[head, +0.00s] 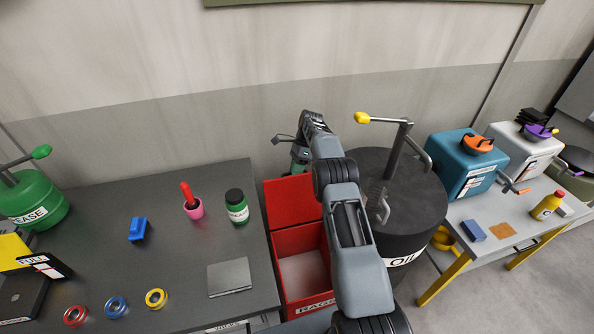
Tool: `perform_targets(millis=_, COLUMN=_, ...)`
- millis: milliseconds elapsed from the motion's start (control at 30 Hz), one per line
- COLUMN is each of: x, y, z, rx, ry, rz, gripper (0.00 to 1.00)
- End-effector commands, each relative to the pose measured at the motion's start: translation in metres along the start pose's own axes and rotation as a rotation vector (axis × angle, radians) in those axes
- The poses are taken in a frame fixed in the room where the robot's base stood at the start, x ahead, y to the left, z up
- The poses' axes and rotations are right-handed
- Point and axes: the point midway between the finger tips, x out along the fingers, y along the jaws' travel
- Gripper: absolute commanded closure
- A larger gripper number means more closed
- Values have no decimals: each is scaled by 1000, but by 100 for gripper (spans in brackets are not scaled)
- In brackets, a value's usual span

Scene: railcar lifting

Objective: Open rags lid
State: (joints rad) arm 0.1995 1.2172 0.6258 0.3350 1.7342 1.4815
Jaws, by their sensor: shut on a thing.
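The red rags bin (305,299), labelled RAGS, stands between the grey table and the black oil drum. Its red lid (288,208) is swung up and back toward the wall, and the bin's pale inside shows. My gripper (299,166) is at the top edge of the raised lid, shut on it. My arm crosses in front of the bin's right side and hides part of the lid and the fingertips' contact.
The oil drum (414,206), with a pump and yellow-knobbed crank, stands close right of my arm. A bench with teal and white boxes is at right.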

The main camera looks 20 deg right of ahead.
Motion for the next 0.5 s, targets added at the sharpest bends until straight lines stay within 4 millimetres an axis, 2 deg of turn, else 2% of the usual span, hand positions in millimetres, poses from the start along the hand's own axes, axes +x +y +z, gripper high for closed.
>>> perform_targets(millis=33, x=11, y=-1, z=-4, rx=7, ry=1, rz=17, gripper=100)
perform_targets(millis=167, x=11, y=-1, z=-4, rx=7, ry=1, rz=17, gripper=100)
perform_targets(millis=200, x=11, y=-1, z=-4, rx=7, ry=1, rz=17, gripper=82)
perform_targets(millis=400, x=8, y=-1, z=-4, rx=6, ry=0, rz=12, gripper=62)
perform_targets(millis=500, x=6, y=-1, z=-3, rx=5, ry=-1, rz=11, gripper=62)
